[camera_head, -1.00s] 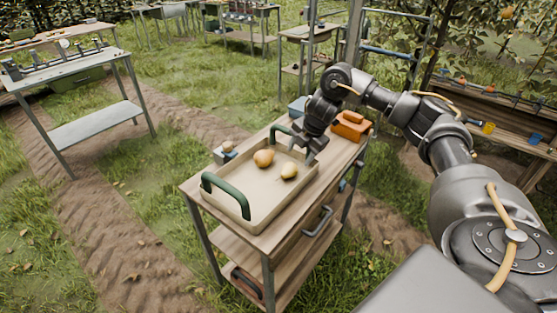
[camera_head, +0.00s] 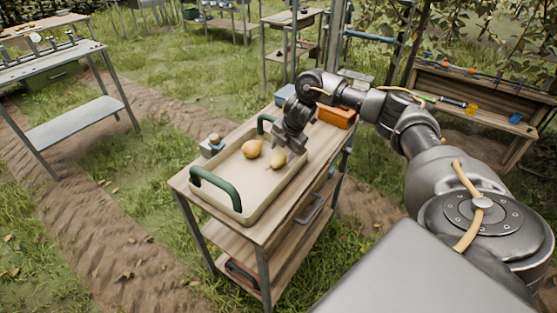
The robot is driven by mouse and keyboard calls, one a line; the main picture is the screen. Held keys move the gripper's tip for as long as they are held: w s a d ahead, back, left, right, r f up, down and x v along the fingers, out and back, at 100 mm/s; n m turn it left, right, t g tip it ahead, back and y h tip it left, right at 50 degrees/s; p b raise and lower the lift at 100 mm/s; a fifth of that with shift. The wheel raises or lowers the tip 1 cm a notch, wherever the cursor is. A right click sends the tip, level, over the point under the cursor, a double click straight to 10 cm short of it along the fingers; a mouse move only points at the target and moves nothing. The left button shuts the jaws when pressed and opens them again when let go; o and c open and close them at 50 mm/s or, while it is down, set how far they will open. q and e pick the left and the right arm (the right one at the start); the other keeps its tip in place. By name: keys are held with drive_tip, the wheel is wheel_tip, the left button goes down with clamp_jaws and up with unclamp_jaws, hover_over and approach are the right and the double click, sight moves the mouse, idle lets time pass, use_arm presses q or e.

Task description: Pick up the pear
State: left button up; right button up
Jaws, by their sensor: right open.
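Two pears lie in a beige tray (camera_head: 222,172) with green handles on a wooden cart. The left pear (camera_head: 252,149) is rounder and orange-yellow. The right pear (camera_head: 278,160) is paler yellow and partly hidden by my right gripper. My right gripper (camera_head: 281,155) is open, pointing down over the right pear at the tray's right part. I cannot tell whether its fingers touch the pear. My left gripper is not in view.
A small grey item (camera_head: 212,146) sits beside the tray's left edge. A metal table (camera_head: 58,70) stands at the left, and a wooden shelf (camera_head: 465,95) at the right.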

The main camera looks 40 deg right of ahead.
sight(280, 156)
drive_tip(key=p+x, duration=0.1)
drive_tip(key=x, duration=0.3)
drive_tip(key=shift+a+f, duration=0.15)
drive_tip(key=shift+f, duration=0.15)
drive_tip(key=c, duration=0.7)
drive_tip(key=shift+r, duration=0.1)
